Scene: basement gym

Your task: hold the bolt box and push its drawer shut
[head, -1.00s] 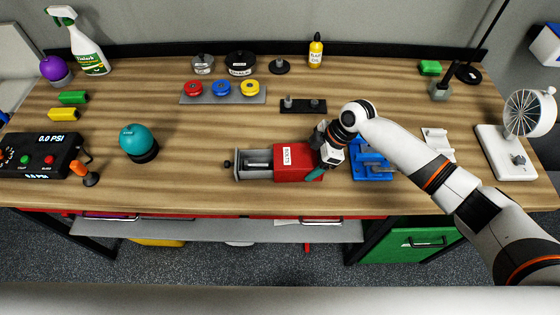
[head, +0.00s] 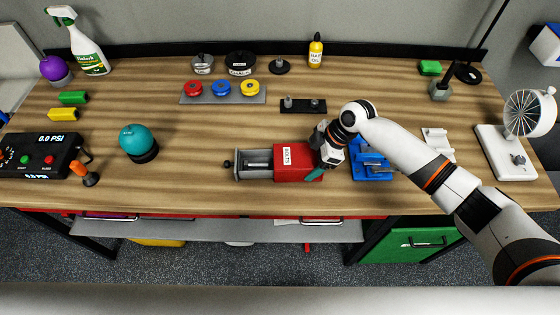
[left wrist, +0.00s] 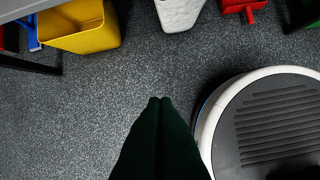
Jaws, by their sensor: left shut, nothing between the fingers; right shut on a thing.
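The red bolt box (head: 297,161) sits on the wooden workbench in the head view, with a white label reading BOLTS on top. Its grey drawer (head: 240,168) sticks out to the left, open, with a bolt lying inside and a dark knob (head: 228,163) at its left end. My right gripper (head: 318,172) is at the right end of the box and is shut on it; the arm hides part of that end. My left gripper (left wrist: 160,100) is shut and empty in the left wrist view, pointing over the floor, away from the bench.
A teal ball (head: 137,140) on a dark base stands left of the drawer, with clear wood between. A blue fixture (head: 372,172) is close right of the box. A grey tray with coloured spools (head: 222,98) lies behind. A yellow bin (left wrist: 88,28) is on the floor.

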